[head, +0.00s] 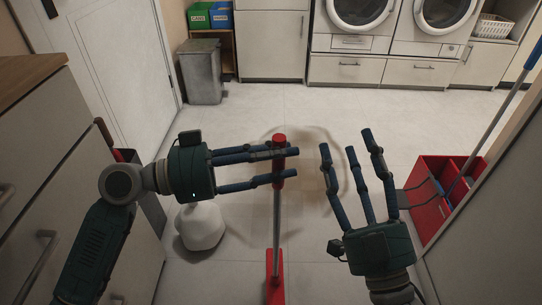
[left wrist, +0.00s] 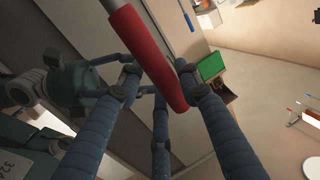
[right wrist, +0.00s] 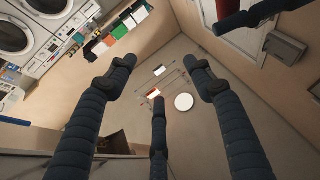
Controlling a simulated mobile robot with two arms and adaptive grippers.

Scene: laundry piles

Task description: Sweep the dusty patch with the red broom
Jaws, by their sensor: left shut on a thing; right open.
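The red broom has a red grip (head: 279,143), a grey stick (head: 277,225) and a red head (head: 274,278) low in the head view. It stands roughly upright. My left gripper (head: 285,165) is shut on the red grip, with its fingers around it; the grip (left wrist: 150,60) also shows between the fingers in the left wrist view. My right gripper (head: 350,150) is open and empty, to the right of the broom and apart from it. The dusty patch (head: 325,165) is a faint brownish smudge on the pale floor, beyond and beside the stick, partly hidden by both hands.
A white rounded object (head: 200,226) stands on the floor left of the broom. A red bucket (head: 428,178) with a stick is at the right. A grey bin (head: 201,75) is at the back left, near washing machines (head: 434,25).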

